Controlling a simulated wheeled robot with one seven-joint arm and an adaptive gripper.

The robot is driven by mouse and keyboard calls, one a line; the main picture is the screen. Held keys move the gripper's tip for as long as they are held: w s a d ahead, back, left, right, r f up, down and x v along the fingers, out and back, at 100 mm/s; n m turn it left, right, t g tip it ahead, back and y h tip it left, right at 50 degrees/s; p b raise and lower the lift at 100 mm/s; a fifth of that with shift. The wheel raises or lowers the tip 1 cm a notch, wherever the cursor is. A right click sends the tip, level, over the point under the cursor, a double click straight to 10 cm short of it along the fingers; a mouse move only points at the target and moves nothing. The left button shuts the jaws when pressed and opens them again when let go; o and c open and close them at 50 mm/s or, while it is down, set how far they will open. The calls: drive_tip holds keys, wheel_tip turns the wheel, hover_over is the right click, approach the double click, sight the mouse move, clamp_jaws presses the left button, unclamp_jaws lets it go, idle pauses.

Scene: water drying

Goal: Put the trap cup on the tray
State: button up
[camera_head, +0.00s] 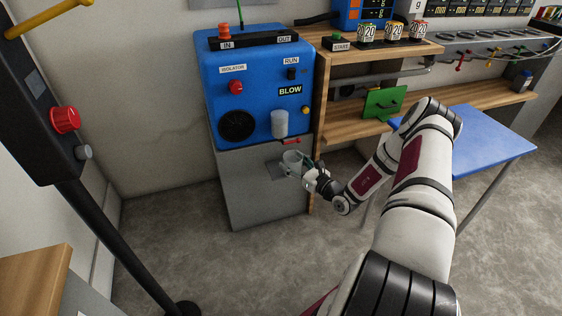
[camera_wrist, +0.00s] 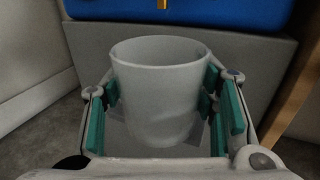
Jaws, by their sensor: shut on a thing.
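The trap cup is a pale, translucent grey cup (camera_head: 292,158), in front of the grey cabinet below the blue machine. In the wrist view the cup (camera_wrist: 160,90) is upright with its open rim up. My gripper (camera_head: 305,168) is shut on the cup, with green finger pads on its left and right sides in the wrist view (camera_wrist: 160,105). A small flat grey plate (camera_head: 276,171), possibly the tray, shows just left of and below the cup. I cannot tell whether the cup touches it.
The blue machine (camera_head: 255,75) stands on the grey cabinet (camera_head: 250,200), with a pale cylinder (camera_head: 279,123) on its front. A wooden shelf unit (camera_head: 355,128) holds a green panel (camera_head: 383,103). A blue table (camera_head: 485,145) is at right. Open floor lies in front.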

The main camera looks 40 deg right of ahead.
sight(287, 159)
drive_tip(key=w, duration=0.3)
drive_tip(key=shift+w+a+b, duration=0.1)
drive_tip(key=shift+a+b, duration=0.1)
drive_tip(key=shift+b, duration=0.2)
drive_tip(key=w, duration=0.1)
drive_tip(key=w+b, duration=0.1)
drive_tip(key=w, duration=0.1)
drive_tip(key=shift+w+a+f+b, duration=0.2)
drive_tip(key=shift+w+a+b, duration=0.05)
drive_tip(key=shift+b, duration=0.05)
drive_tip(key=shift+s+d+f+b, duration=0.15)
drive_tip(key=shift+f+b, duration=0.2)
drive_tip(key=shift+f, duration=0.25)
drive_tip(key=shift+r, duration=0.1)
drive_tip(key=shift+f, duration=0.2)
drive_tip(key=o, duration=1.1)
drive_tip(key=shift+o, duration=0.2)
